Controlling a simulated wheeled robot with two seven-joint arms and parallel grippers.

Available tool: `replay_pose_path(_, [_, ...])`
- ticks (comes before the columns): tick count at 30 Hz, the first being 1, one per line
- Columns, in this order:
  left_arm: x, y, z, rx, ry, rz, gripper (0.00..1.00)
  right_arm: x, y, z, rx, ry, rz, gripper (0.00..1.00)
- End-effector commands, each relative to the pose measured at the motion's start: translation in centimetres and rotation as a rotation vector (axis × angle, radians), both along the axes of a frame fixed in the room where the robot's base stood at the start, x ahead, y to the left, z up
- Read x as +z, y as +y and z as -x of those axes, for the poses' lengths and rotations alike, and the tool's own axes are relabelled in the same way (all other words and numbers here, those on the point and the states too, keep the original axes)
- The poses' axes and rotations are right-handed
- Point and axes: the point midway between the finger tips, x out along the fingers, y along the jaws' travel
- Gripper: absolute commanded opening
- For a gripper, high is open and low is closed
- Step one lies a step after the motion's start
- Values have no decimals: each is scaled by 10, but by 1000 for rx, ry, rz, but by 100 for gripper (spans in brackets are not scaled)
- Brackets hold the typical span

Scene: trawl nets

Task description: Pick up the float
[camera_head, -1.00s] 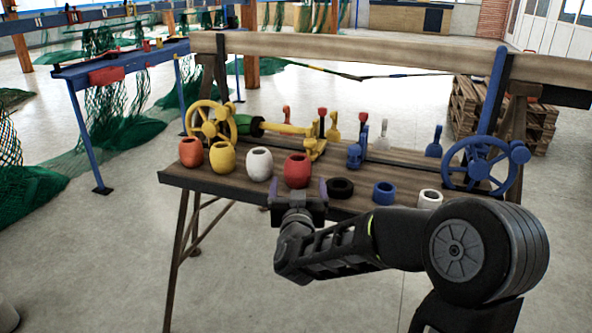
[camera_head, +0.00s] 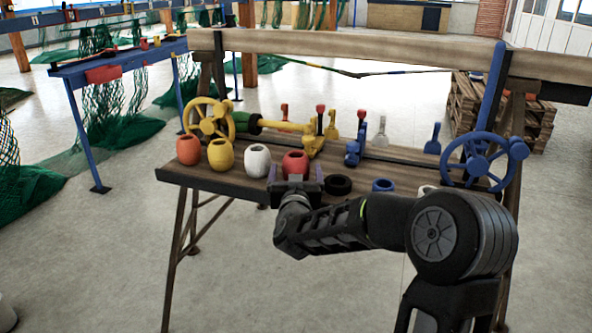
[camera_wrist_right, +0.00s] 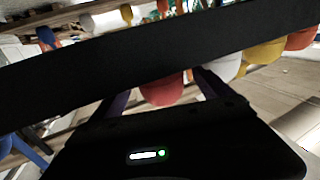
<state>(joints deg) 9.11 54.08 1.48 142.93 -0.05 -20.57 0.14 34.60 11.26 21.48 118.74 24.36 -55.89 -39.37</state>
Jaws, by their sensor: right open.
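Several small pot-shaped floats stand in a row along the front of the wooden bench: an orange one (camera_head: 188,150), a yellow one (camera_head: 221,155), a white one (camera_head: 257,160) and a red one (camera_head: 295,163). My right gripper (camera_head: 295,183) is open in front of the red float, its two fingers pointing toward it and hiding the float's lower part. In the right wrist view, the red float (camera_wrist_right: 163,91) shows below a dark bar, between the purple-edged fingers (camera_wrist_right: 160,95). I cannot tell whether they touch it. My left gripper is not in view.
Right of the red float are a black ring (camera_head: 338,184) and a blue float (camera_head: 383,185). My arm partly hides another white piece. Behind stand yellow and blue handwheels (camera_head: 483,160) and several upright levers. The bench (camera_head: 215,183) has a raised back beam (camera_head: 350,47).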

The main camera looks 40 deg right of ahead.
Motion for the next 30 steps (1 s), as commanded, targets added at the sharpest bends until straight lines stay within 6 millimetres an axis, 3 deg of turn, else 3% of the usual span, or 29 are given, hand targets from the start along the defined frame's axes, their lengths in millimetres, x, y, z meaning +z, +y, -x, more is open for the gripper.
replay_pose_path(6, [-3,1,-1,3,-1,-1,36,-1,-13,-17,1,1,1,89])
replay_pose_path(23, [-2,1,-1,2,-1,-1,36,0,-12,-17,2,1,1,89])
replay_pose_path(30, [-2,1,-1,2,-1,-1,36,0,-12,-17,2,1,1,71])
